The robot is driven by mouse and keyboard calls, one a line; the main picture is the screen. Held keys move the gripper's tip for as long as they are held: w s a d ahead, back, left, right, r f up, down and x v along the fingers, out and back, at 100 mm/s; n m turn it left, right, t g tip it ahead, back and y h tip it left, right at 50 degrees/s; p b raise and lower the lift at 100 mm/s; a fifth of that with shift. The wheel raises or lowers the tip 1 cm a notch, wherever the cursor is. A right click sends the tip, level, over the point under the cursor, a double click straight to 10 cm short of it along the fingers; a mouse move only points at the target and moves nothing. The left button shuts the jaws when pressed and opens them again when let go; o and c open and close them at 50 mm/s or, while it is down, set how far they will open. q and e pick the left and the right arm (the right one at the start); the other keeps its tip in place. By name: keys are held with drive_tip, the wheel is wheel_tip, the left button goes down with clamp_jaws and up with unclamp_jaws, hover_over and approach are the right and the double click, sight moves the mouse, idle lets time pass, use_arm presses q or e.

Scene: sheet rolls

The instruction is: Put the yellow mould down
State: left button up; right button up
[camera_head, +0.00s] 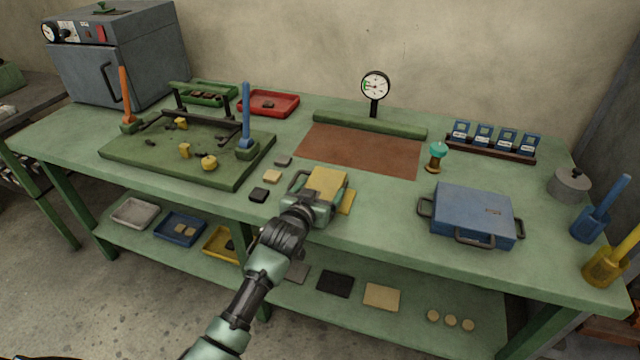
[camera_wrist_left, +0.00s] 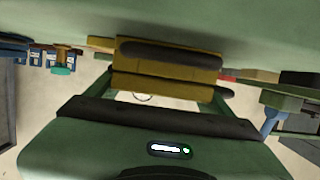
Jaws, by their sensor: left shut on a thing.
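The yellow mould (camera_head: 326,182) is a flat, box-like block near the front middle of the green bench (camera_head: 385,215). My left gripper (camera_head: 318,197) is shut on it from the front edge side. In the left wrist view the mould (camera_wrist_left: 165,86) sits between the fingers (camera_wrist_left: 160,98), with a dark handle bar across it and the green bench surface close by. I cannot tell whether its underside touches the bench. A flat yellow piece (camera_head: 347,201) shows just right of the mould, partly hidden. My right gripper is not in view.
A blue mould (camera_head: 470,214) lies to the right, with clear bench between. Small slabs (camera_head: 271,177) lie to the left, near the green tray (camera_head: 185,165). A brown mat (camera_head: 360,148) lies behind. A teal-topped stamp (camera_head: 436,157) stands behind right.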

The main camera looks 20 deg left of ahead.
use_arm(q)
drive_tip(key=o, duration=2)
drive_tip(key=shift+s, duration=0.1)
drive_tip(key=shift+r, duration=0.1)
drive_tip(key=shift+s, duration=0.1)
